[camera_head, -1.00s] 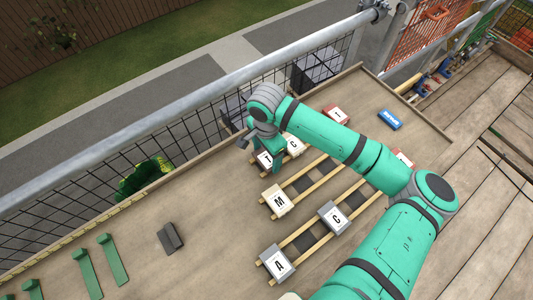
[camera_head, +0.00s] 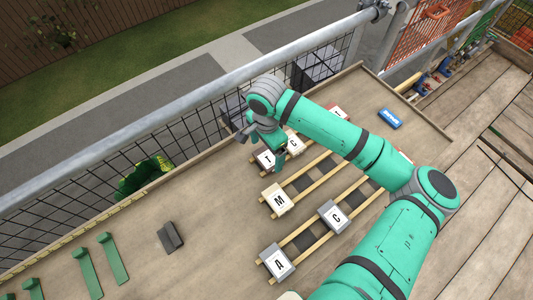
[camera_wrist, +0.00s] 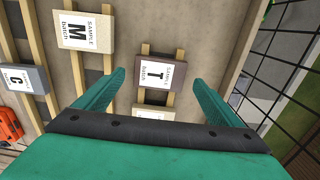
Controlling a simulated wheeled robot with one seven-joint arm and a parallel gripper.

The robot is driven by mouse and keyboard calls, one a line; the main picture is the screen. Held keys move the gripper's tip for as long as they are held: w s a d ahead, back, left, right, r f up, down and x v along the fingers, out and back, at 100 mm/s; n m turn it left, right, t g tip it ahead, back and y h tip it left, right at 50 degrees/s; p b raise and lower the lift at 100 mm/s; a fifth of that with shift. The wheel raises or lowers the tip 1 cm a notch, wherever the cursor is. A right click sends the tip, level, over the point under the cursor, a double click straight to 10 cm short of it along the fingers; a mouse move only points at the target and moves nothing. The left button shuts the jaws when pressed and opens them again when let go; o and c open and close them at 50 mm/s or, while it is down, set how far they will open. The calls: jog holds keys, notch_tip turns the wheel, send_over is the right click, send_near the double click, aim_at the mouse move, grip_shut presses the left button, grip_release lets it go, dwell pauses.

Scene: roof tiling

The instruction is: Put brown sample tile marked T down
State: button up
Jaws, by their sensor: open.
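The brown sample tile marked T (camera_wrist: 157,75) lies flat across two wooden battens in the wrist view, its white label facing up. In the head view its label shows (camera_head: 266,159) under my gripper (camera_head: 264,150), and part of the tile is hidden. My gripper (camera_wrist: 160,79) is open, with one green finger on each side of the tile. The fingers look apart from the tile; their height above it is hard to tell.
A blue block (camera_head: 390,118) lies at the far right. A dark grey block (camera_head: 170,238) lies left on the board. Mesh railing (camera_head: 215,115) runs behind.

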aim_at(267, 158)
notch_tip(267, 158, up, 10)
dwell(0.4)
dwell(0.5)
